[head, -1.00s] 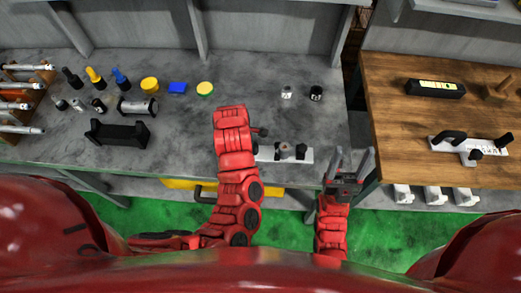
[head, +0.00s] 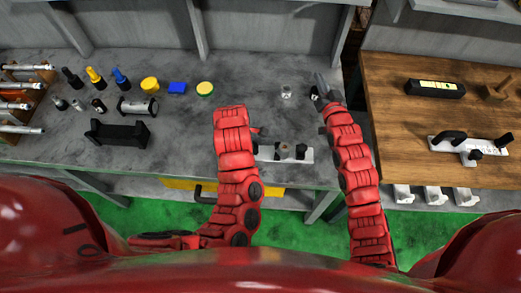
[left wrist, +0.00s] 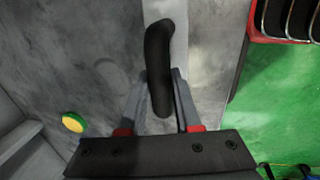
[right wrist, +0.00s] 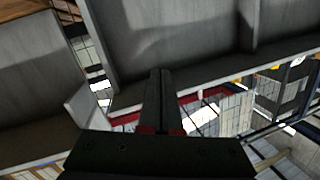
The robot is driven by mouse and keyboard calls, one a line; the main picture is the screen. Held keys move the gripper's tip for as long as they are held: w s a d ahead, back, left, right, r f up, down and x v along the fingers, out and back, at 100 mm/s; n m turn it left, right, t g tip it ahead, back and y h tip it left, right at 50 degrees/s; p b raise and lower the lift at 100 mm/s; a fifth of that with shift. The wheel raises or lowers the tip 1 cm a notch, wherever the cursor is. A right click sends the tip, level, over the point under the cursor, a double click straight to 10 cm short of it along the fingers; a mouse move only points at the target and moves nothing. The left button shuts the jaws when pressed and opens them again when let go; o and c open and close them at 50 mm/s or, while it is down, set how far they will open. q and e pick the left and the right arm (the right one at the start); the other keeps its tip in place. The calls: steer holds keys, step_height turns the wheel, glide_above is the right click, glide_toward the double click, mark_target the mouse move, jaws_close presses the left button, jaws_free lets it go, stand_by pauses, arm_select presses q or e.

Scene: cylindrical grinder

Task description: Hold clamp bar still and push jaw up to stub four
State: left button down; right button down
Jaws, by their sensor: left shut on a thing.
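The clamp bar (head: 308,157) is a pale bar lying near the front edge of the grey bench, with a grey round post and dark blocks on it. Which of these is the jaw or stub four is too small to tell. My left gripper (left wrist: 160,82) is shut on the bar's black curved handle (left wrist: 158,45); in the head view my red arm hides most of that grip. My right gripper (head: 321,80) is beyond and right of the bar, apart from it, beside a small dark cylinder. In the right wrist view its fingers (right wrist: 162,95) are together, with nothing visible between them.
A wooden table (head: 400,130) at right carries a similar white bar with black handles (head: 468,149) and a black device (head: 434,89). A small metal cylinder (head: 286,92) stands left of my right gripper. A black cradle (head: 117,133) and several small parts occupy the bench's left.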

step_height(320, 180, down, 4)
steer(key=a+g, duration=0.2)
steer(key=g, duration=0.2)
steer(key=g+h, duration=0.4)
steer(key=g, duration=0.6)
glide_above(311, 154)
steer(key=shift+n, duration=0.4)
steer(key=shift+s+f, duration=0.15)
steer(key=shift+f, duration=3.15)
steer(key=shift+s+f, duration=0.1)
steer(key=shift+f, duration=3.2)
steer(key=shift+s+x, duration=0.15)
steer(key=shift+x, duration=0.6)
steer(key=shift+s+x, duration=0.15)
steer(key=shift+x, duration=0.55)
steer(key=shift+w+v, duration=0.15)
steer(key=shift+v, duration=0.65)
steer(key=shift+w+v, duration=0.2)
steer(key=shift+v, duration=0.65)
